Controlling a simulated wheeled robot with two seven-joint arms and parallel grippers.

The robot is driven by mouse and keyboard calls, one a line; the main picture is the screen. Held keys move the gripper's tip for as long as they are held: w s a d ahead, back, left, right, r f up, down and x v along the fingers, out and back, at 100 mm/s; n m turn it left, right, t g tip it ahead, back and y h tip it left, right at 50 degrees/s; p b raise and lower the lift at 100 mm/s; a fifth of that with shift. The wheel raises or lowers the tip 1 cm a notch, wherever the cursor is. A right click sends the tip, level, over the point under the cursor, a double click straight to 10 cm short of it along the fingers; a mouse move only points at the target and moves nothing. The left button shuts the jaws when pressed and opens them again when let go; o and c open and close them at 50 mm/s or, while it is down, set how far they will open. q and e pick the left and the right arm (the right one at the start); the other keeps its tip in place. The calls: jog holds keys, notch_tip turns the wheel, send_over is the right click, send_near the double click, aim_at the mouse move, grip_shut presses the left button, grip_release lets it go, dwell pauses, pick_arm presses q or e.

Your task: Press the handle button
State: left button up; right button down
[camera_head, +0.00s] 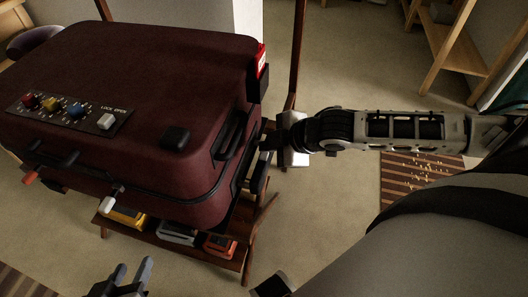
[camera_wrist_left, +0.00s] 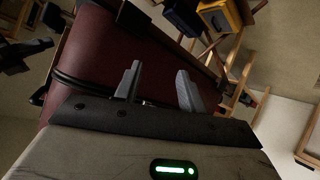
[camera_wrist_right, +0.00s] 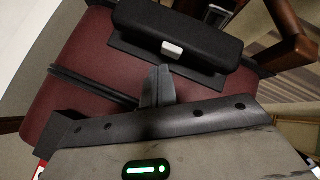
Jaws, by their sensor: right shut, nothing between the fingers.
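The dark red suitcase (camera_head: 150,75) lies on a low wooden stand. In the right wrist view its black handle (camera_wrist_right: 180,30) carries a small white button (camera_wrist_right: 172,48). My right gripper (camera_wrist_right: 158,72) is shut and empty, with its fingertips just short of the button; I cannot tell whether they touch it. In the head view my right gripper (camera_head: 268,142) is at the suitcase's right side, and the button is not clearly visible there. My left gripper (camera_head: 132,272) is open and empty, low in front of the suitcase. Its spread fingers show in the left wrist view (camera_wrist_left: 160,78).
The lid has coloured knobs (camera_head: 52,103) and a white switch (camera_head: 106,121). A white-tipped lever (camera_head: 112,197) and an orange-tipped lever (camera_head: 31,177) stick out in front. The stand's lower shelf (camera_head: 165,236) holds several boxes.

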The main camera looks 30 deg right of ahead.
aim_at(268, 158)
jog(key=shift+r+p, duration=1.5)
jog(key=shift+p, duration=0.3)
jog(key=shift+r+p, duration=1)
jog(key=shift+p, duration=0.25)
pick_arm(q)
notch_tip(268, 158, up, 6)
jog(key=s+a+t+y, duration=0.1)
jog(key=a, duration=0.1)
jog(key=shift+a+r+n, duration=0.25)
jog(key=shift+n, duration=0.05)
jog(key=shift+s, duration=0.1)
